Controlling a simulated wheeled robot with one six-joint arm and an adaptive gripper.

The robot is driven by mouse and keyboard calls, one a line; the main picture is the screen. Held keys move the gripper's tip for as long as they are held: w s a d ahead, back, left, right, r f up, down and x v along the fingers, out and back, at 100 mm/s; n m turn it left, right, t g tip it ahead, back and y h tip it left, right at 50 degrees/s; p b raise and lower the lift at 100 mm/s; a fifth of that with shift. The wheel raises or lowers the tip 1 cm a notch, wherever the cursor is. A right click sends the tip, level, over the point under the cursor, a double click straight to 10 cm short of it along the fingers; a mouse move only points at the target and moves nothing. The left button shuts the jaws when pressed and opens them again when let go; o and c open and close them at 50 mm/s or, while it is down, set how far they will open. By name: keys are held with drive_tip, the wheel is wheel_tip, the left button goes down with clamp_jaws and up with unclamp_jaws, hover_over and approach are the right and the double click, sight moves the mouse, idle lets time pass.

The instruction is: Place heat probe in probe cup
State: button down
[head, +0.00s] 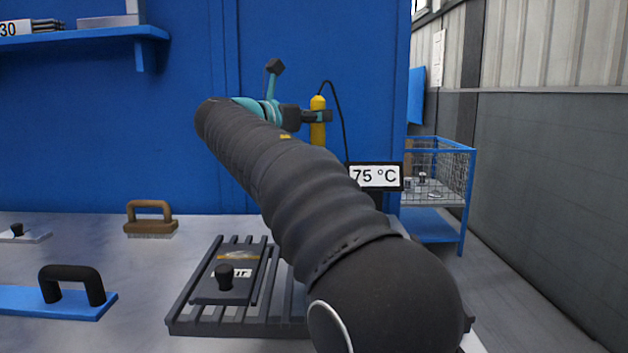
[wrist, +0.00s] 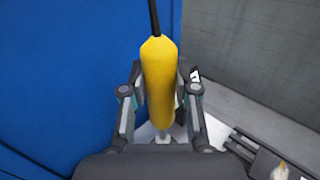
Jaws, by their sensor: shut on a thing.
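The yellow heat probe (head: 317,103) hangs upright in front of the blue wall, with a black cable running from its top. My gripper (head: 321,116) is shut on it and holds it well above the bench. In the wrist view the probe (wrist: 158,70) stands between both fingers of my gripper (wrist: 160,105), and its thin pale lower end points down. I cannot make out the probe cup in either view; my arm hides part of the bench.
A dark slatted rack (head: 187,312) with a knobbed plate (head: 214,291) is on the bench. A brown-handled brush (head: 150,219) and a blue float (head: 65,302) with a black handle are to the left. A blue wire cart (head: 466,190) stands beyond the bench at right.

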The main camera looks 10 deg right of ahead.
drive_tip(key=shift+s+a+f+b, duration=0.1)
drive_tip(key=shift+f+b, duration=0.7)
drive_tip(key=shift+f, duration=3.25)
drive_tip(key=c, duration=0.9)
unclamp_jaws()
drive_tip(key=v, duration=1.2)
